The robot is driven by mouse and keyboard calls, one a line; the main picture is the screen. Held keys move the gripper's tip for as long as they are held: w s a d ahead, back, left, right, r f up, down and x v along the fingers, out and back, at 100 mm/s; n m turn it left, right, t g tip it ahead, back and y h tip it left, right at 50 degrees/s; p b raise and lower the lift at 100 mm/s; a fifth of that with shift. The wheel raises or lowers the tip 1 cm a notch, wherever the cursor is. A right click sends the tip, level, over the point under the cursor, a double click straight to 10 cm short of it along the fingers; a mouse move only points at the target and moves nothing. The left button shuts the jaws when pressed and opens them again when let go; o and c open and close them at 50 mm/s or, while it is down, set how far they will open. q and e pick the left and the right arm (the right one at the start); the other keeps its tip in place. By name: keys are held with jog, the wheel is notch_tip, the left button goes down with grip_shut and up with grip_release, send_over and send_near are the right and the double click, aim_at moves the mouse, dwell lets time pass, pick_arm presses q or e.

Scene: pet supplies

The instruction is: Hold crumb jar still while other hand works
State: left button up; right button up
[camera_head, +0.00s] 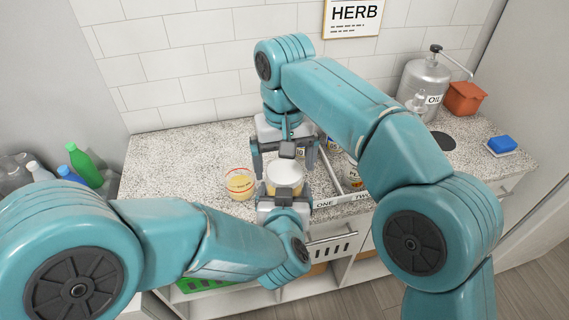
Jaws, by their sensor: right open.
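A jar with a pale top and yellowish contents (285,177), apparently the crumb jar, stands upright near the counter's front edge. My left gripper (283,194) is right in front of it, at its near side. The fingers overlap the jar's lower part, and I cannot tell whether they are closed on it. My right gripper (284,158) points down over the jar's far side. Its fingers are spread wide, one to each side, and it is open. The jar's lower front is hidden by my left gripper.
A small yellow jar with a red rim (240,183) stands just left. A divided tray labelled ONE and TWO (342,200) is right of the jar, partly behind my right arm. An oil canister (423,85), an orange box (464,98) and a blue sponge (502,144) are farther right. The counter's left is clear.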

jog(key=shift+f, duration=0.5)
jog(key=c, duration=1.1)
jog(key=n, duration=0.3)
jog(key=shift+r, duration=0.15)
jog(key=shift+r, duration=0.95)
jog(key=shift+r, duration=2.05)
